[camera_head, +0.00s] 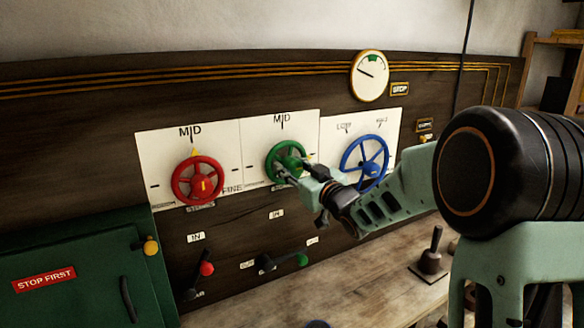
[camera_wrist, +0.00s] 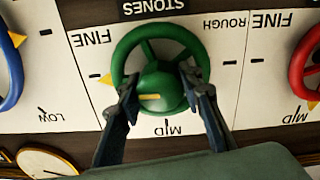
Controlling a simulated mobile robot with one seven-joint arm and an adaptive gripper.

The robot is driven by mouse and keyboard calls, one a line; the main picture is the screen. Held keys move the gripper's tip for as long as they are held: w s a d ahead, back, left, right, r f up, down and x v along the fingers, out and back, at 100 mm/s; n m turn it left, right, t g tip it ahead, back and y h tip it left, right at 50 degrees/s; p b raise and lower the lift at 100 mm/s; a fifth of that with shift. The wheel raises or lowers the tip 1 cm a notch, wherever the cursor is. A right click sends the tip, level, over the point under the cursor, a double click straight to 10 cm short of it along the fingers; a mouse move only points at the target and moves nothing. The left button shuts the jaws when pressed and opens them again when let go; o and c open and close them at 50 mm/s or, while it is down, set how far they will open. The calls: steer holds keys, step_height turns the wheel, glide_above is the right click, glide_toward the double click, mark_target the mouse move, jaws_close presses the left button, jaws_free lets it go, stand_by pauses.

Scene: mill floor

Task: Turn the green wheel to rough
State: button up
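The green wheel (camera_head: 285,160) is on the middle white panel, marked MID at the top. In the wrist view, which is upside down, the green wheel (camera_wrist: 157,30) has its yellow pointer at the left, beside the tick on the FINE side. ROUGH is printed on the opposite, right side. My gripper (camera_head: 291,173) is at the wheel, reaching from the right. In the wrist view my gripper (camera_wrist: 160,80) has its fingers on either side of the hub, across the near part of the rim. I cannot tell whether they press on the hub.
A red wheel (camera_head: 197,181) is left of the green one and a blue wheel (camera_head: 364,162) is right. A round gauge (camera_head: 370,76) is above. Below are a red-knobbed lever (camera_head: 207,268) and a green-handled lever (camera_head: 301,259). A green cabinet (camera_head: 75,250) stands at lower left.

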steer(key=shift+c, duration=1.3)
